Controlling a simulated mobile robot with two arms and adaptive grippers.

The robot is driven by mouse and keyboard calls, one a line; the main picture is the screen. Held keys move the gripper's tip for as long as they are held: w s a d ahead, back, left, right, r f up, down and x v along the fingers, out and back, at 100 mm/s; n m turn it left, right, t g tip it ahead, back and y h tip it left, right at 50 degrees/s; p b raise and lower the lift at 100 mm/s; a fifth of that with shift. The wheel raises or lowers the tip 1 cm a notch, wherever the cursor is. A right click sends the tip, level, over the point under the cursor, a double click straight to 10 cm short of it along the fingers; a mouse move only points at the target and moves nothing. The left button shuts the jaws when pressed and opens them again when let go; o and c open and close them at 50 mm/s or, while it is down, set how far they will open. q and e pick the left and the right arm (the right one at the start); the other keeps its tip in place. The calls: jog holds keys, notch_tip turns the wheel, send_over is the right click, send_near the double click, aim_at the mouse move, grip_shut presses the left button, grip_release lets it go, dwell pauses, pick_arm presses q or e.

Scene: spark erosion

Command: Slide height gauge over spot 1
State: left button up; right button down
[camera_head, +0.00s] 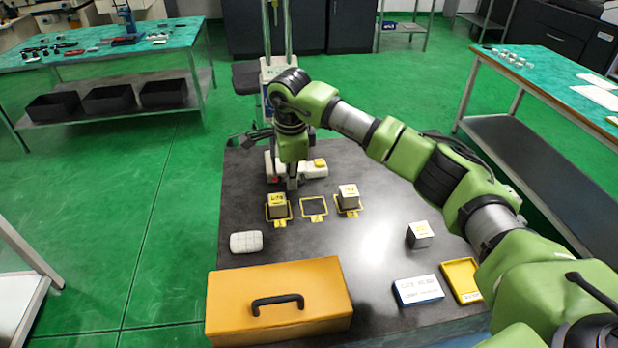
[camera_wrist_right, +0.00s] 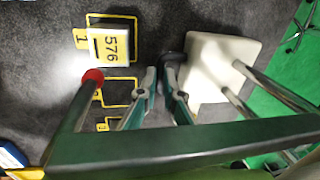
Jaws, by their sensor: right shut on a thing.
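The height gauge has a white base (camera_head: 310,168) at the back of the dark table, with a tall column (camera_head: 278,35). Its base also shows in the right wrist view (camera_wrist_right: 225,58). My right gripper (camera_head: 292,184) is shut on a dark part of the gauge beside the base; its fingers (camera_wrist_right: 160,78) show there. A dark bar with a red tip (camera_wrist_right: 93,75) appears beside the block marked 576 (camera_wrist_right: 112,47), overlapping the outline next to it. That block (camera_head: 278,205) sits in the leftmost yellow-outlined spot, tagged 1 in the wrist view. My left gripper is out of view.
The middle outlined spot (camera_head: 313,208) is empty; a second block (camera_head: 348,197) sits in the right one. A loose block (camera_head: 420,235), a yellow tray (camera_head: 461,281), a blue-white box (camera_head: 418,290), an orange case (camera_head: 280,325) and a white rounded object (camera_head: 246,242) are on the table.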

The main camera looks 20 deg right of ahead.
jog(key=shift+a, duration=0.3)
jog(key=c, duration=2.2)
grip_release()
jog(key=shift+a, duration=0.1)
jog(key=shift+o, duration=0.2)
notch_tip(320, 180, up, 12)
jog(key=s, duration=0.2)
jog(key=shift+a+f, duration=0.1)
jog(key=shift+f, duration=0.05)
